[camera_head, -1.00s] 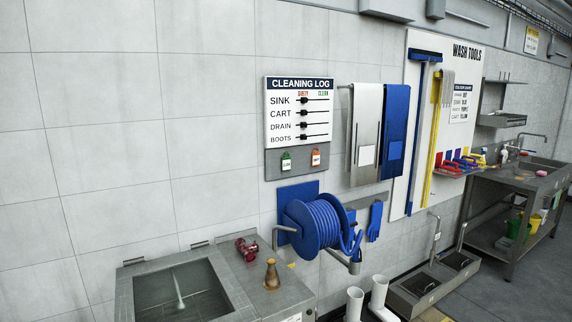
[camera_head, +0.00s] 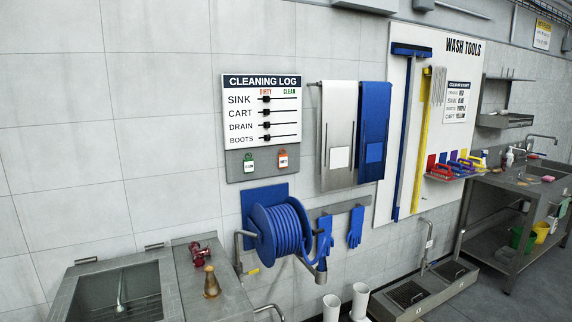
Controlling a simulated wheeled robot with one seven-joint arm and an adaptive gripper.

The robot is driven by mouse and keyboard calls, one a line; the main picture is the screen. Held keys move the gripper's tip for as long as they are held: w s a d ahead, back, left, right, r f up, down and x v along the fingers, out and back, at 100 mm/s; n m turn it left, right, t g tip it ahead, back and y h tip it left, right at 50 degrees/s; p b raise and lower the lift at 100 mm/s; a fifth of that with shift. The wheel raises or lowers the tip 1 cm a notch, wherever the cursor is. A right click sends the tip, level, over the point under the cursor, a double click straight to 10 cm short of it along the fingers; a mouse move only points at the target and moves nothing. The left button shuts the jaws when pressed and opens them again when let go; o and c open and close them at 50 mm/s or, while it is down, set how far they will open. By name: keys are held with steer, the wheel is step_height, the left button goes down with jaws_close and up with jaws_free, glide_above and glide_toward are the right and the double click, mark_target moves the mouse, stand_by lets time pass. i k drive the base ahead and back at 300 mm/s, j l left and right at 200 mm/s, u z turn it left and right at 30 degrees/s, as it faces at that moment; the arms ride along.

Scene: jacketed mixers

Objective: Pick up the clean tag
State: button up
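The clean tag, a small green tag (camera_head: 249,164), hangs on the grey lower panel of the Cleaning Log board (camera_head: 262,110) on the wall. Its lettering is too small to read for certain. An orange tag (camera_head: 283,159) hangs just to its right on the same panel. The board has rows for sink, cart, drain and boots, each with a black slider under the Dirty and Clean headings. My gripper is not in view.
A blue hose reel (camera_head: 282,232) juts from the wall below the board. Below left stands a steel sink (camera_head: 115,290), with a red valve (camera_head: 200,254) and a brass cone (camera_head: 211,283) on the counter beside it. Grey and blue aprons (camera_head: 373,130) hang right of the board.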

mark_target(248, 163)
steer(key=i+l+z, duration=0.3)
steer(key=i+l, duration=0.45)
steer(key=i, duration=0.1)
